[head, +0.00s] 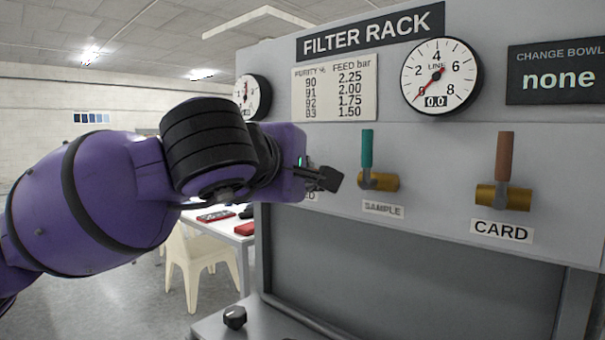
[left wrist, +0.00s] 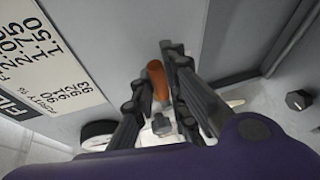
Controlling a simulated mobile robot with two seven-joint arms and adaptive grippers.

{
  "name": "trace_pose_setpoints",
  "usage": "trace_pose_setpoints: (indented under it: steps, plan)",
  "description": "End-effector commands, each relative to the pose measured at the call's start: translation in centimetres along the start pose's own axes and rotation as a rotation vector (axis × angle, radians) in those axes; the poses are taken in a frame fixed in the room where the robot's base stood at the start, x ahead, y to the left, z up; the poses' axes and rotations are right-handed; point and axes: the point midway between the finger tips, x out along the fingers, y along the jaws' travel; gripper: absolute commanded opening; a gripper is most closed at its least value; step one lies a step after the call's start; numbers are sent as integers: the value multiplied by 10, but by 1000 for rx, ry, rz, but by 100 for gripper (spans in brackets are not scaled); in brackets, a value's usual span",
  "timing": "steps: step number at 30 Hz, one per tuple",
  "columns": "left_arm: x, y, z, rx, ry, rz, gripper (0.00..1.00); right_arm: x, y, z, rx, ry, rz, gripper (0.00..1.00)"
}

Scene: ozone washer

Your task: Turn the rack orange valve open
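The orange valve handle (left wrist: 157,80) shows in the left wrist view between the two fingers of my left gripper (left wrist: 158,78). The fingers are drawn in close on both sides of the handle, with little or no gap. A grey metal valve stem (left wrist: 162,125) shows below it. In the head view my left gripper (head: 325,180) is at the left part of the filter rack (head: 440,185), left of the teal SAMPLE valve, and hides the orange valve. Its label is mostly covered. My right gripper is in neither view.
The teal SAMPLE valve (head: 367,150) stands close right of my gripper, handle upright. The brown CARD valve (head: 504,157) is farther right, also upright. A gauge (head: 440,78) near zero is above. A black knob (head: 235,317) sits low on a ledge.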

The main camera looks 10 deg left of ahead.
Motion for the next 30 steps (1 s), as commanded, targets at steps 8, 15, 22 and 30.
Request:
trace_pose_setpoints:
  steps: [8, 15, 22, 30]
  plan:
    - [-1, 3, 0, -1, 0, 7, 33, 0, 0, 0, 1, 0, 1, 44]
    - [-3, 2, 0, -1, 0, 4, 33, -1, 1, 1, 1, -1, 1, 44]
    - [-38, 3, 0, 1, 0, 8, 33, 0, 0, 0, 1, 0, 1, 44]
    - [-94, 3, 0, 0, 0, 10, 33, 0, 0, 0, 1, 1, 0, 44]
